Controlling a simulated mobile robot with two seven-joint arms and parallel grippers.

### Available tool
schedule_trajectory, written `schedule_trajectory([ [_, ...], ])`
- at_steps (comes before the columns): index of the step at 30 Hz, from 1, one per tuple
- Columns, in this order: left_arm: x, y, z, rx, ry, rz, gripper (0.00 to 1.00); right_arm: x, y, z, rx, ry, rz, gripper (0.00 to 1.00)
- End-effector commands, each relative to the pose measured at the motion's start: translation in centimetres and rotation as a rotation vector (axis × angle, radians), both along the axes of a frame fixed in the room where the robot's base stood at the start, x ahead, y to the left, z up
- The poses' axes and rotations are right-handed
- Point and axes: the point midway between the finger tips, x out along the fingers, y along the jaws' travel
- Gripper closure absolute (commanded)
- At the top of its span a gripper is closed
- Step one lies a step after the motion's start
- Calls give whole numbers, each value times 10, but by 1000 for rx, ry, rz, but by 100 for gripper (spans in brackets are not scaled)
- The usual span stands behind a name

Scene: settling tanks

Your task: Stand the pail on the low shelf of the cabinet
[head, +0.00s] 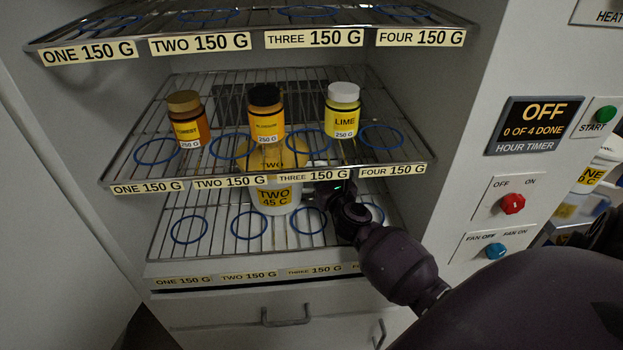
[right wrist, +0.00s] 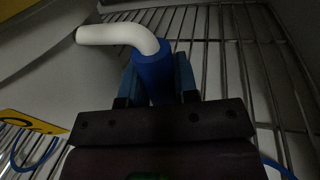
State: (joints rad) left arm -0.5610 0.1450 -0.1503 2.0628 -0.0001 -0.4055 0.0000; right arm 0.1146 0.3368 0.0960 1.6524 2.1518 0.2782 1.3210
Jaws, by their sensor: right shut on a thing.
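The pail (head: 275,199) is white with a yellow label reading TWO 45 C. In the head view it is inside the cabinet, between the middle shelf and the low shelf (head: 190,252), and looks upright. Its yellow top shows through the middle shelf's wires. I cannot tell whether its base touches the low shelf. My right gripper (head: 327,190) is at the pail's right side, partly hidden by the middle shelf's front edge. In the right wrist view its jaws are shut on the blue grip (right wrist: 153,68) of the white bent handle (right wrist: 118,34). My left gripper is not in view.
The middle shelf (head: 130,178) holds an amber jar (head: 187,122), a black-capped jar (head: 266,115) and a LIME jar (head: 342,112). Blue rings mark spots on the shelves. The low shelf's left part is clear. A control panel (head: 533,125) is on the right, drawers below.

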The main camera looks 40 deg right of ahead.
Motion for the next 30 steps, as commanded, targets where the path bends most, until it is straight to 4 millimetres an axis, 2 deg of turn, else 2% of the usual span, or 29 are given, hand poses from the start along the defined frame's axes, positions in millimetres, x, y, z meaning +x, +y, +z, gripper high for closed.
schedule_trajectory([
  [1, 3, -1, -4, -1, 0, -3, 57, -3, -3, -11, 0, 9, 0, 100],
  [4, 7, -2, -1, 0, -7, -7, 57, -3, -6, -10, 0, 5, 1, 100],
  [11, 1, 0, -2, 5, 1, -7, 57, -3, -6, -7, 0, 0, 0, 100],
  [17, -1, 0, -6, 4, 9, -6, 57, -3, -6, -12, 1, 2, 0, 100],
  [18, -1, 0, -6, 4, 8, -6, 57, -3, -6, -12, 0, 3, -1, 68],
  [22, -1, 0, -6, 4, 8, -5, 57, -3, -6, -11, 0, 2, 0, 48],
  [30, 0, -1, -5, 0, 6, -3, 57, -3, -6, -11, 0, 2, 0, 46],
])
